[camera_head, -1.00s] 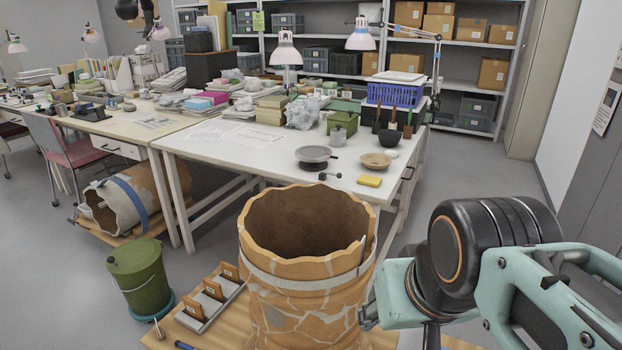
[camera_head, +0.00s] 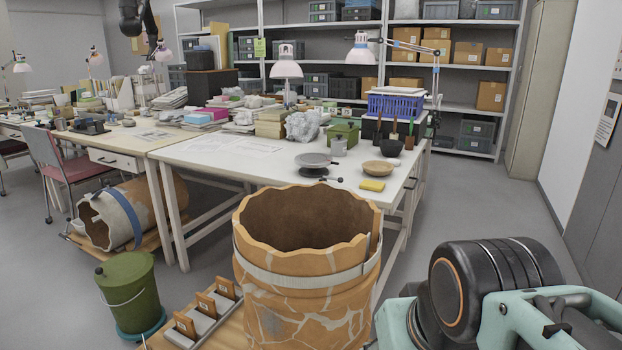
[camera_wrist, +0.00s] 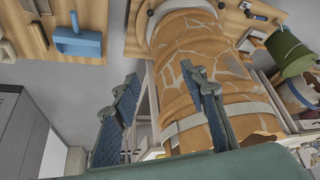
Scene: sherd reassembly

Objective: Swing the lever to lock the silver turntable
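The silver turntable (camera_head: 313,159) is a grey round plate on a dark base, on the white worktable near its front right. A small dark lever with a round knob (camera_head: 340,180) sticks out at its foot toward the right. The lever's exact setting is too small to tell. My gripper (camera_wrist: 160,75) shows in the wrist view with its two fingers spread and nothing between them. It is well away from the turntable. In the head view only my arm's black and mint-green parts show at the lower right; the fingers are out of frame.
A large mended clay jar (camera_head: 310,270) stands in front of the table, near my arm. A yellow sponge (camera_head: 372,185), wooden bowl (camera_head: 378,168) and black pot (camera_head: 390,147) lie right of the turntable.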

